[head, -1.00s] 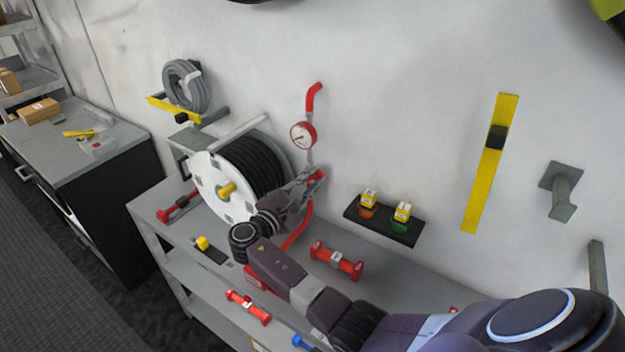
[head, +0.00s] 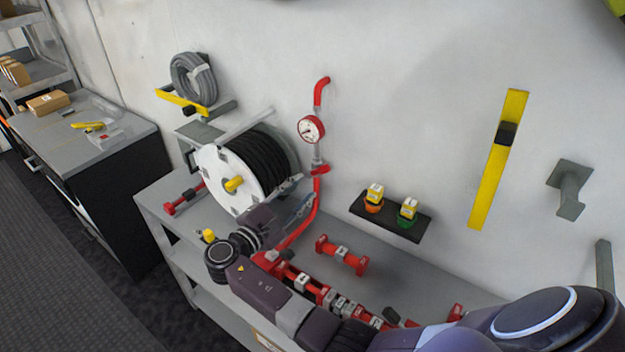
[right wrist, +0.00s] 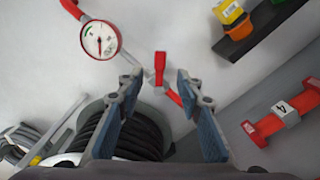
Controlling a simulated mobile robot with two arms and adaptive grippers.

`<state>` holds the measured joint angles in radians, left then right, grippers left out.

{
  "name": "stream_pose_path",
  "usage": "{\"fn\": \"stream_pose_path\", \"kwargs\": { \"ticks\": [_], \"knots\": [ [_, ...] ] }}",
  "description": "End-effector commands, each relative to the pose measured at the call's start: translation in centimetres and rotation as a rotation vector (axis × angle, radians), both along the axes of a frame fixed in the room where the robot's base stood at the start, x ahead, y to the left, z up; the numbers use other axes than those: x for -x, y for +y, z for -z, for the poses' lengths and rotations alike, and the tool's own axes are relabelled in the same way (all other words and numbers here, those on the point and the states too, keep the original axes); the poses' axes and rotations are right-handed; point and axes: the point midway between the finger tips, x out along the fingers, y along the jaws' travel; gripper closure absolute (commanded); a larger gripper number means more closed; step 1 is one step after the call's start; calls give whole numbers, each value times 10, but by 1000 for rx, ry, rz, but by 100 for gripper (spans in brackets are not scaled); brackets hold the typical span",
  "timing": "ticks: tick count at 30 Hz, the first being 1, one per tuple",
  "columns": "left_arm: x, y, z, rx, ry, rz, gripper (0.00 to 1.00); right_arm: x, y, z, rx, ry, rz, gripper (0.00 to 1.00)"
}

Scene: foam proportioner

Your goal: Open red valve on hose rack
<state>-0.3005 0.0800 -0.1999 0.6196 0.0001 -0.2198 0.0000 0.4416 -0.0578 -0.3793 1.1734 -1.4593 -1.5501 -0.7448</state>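The red valve (head: 320,170) is a small red handle on the pipe below the round gauge (head: 312,129), beside the hose reel. In the right wrist view the red valve handle (right wrist: 160,66) stands upright beyond the fingertips, roughly centred between them. My right gripper (head: 298,194) is below and left of the valve in the head view, apart from it. In the right wrist view my right gripper (right wrist: 158,84) is open, with nothing between its fingers. My left gripper is not in view.
The white-flanged hose reel (head: 222,187) with black hose is close left of the gripper. A red hose (head: 312,215) runs down from the valve. Red fittings (head: 342,255) lie on the bench. A black shelf (head: 385,228) holds two small yellow-topped items.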

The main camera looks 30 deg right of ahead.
Motion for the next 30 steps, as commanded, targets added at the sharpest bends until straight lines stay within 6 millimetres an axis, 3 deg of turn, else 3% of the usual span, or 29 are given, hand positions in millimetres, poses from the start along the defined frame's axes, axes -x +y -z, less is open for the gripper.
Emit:
{"fn": "stream_pose_path", "kwargs": {
  "ticks": [6,17,22,26,30],
  "knots": [
    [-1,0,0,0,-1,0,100,12,29,0,0,1,-1,67],
    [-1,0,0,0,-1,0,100,15,35,0,1,0,1,67],
    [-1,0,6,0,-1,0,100,16,34,5,16,31,-4,83],
    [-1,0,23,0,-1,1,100,19,29,21,85,163,-20,98],
    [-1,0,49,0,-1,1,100,26,22,41,216,393,-44,100]
  ]
}}
